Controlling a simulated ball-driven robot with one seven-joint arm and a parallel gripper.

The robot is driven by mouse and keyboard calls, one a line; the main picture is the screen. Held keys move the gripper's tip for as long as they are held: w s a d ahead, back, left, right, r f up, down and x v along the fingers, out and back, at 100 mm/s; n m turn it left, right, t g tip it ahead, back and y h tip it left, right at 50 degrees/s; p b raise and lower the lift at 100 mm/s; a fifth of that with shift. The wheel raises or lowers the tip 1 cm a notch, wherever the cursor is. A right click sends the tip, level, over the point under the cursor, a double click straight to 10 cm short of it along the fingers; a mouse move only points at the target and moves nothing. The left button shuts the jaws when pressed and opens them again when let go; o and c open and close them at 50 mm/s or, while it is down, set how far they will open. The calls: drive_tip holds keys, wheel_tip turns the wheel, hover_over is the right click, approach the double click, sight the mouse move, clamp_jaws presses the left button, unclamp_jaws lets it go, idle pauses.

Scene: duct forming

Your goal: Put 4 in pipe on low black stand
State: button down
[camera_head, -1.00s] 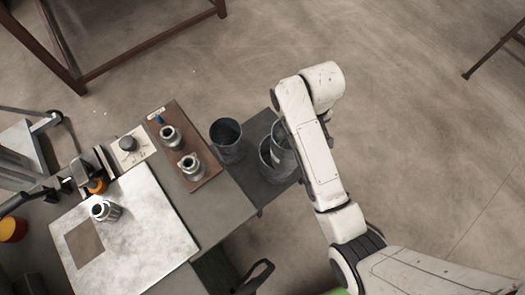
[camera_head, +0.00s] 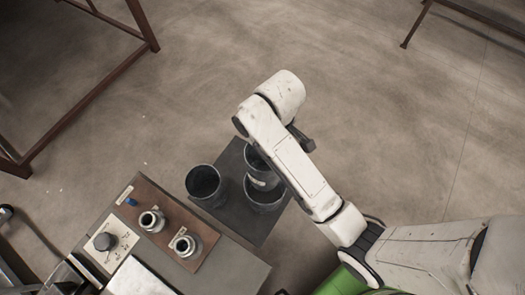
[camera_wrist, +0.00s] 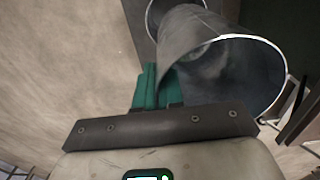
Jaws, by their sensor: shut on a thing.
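The low black stand (camera_head: 232,221) is beside the workbench in the head view. A dark grey pipe (camera_head: 205,190) stands upright at its left, and another pipe (camera_head: 264,201) stands at its right. A third pipe (camera_head: 259,174), with a pale label, overlaps the right one from behind; its bottom is hidden. My gripper (camera_wrist: 153,88) is shut on the wall of a grey pipe (camera_wrist: 200,35) in the wrist view, its green fingers at the rim. This seems to be the third pipe. The head view does not show whether it touches the stand.
A brown frame (camera_head: 95,85) stands at the upper left. The floor beyond the stand is clear.

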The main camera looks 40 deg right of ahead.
wheel_tip(320, 180, down, 8)
drive_tip(key=b, duration=0.6)
wheel_tip(320, 180, down, 19)
drive_tip(key=b, duration=0.4)
drive_tip(key=shift+f, duration=0.2)
drive_tip(key=shift+f, duration=0.2)
drive_tip(key=c, duration=1.5)
unclamp_jaws()
drive_tip(key=shift+c, duration=0.2)
